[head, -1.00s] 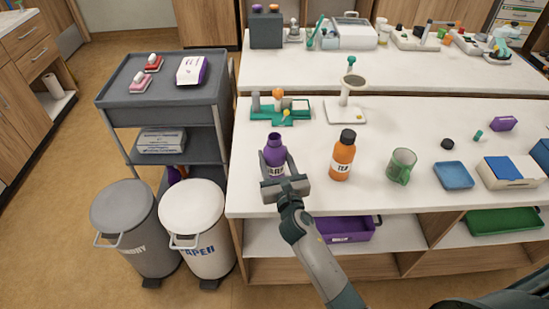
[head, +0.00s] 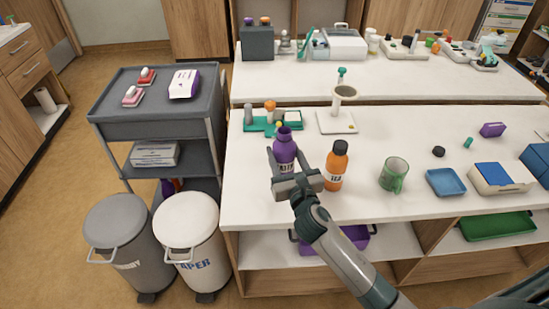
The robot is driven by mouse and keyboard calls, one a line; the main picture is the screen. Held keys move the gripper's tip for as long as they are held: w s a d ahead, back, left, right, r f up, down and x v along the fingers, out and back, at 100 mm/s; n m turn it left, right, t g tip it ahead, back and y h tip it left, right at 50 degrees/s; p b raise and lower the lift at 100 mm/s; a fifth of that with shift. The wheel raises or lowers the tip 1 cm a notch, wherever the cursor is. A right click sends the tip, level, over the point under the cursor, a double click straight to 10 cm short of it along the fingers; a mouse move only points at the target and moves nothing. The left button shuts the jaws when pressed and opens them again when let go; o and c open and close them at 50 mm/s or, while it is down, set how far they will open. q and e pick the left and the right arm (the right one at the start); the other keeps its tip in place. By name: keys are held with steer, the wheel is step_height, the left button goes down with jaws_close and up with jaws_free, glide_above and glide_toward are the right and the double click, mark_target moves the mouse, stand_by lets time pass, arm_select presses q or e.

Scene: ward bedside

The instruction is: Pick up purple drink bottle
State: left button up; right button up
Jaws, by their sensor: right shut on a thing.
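The purple drink bottle (head: 285,147) has a white label low on its body and stands upright at the left of the front table. My right gripper (head: 284,168) is shut on it from the front. The fingers and palm hide the bottle's lower part, so I cannot clearly see whether its base touches the table. My left gripper is not in view.
An orange bottle (head: 337,166) with a black cap stands close to the right of my gripper. A green mug (head: 394,175) and blue tray (head: 446,182) are further right. Behind are a green rack (head: 258,124) and a white stand (head: 337,123).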

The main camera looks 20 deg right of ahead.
steer(key=s+d+r, duration=0.1)
steer(key=d+r, duration=0.3)
steer(key=d, duration=0.2)
steer(key=shift+s+d+r+b, duration=0.15)
steer(key=shift+s+d+b, duration=0.1)
steer(key=shift+d+b, duration=0.15)
stand_by(0.3)
steer(key=shift+s, duration=0.1)
stand_by(1.0)
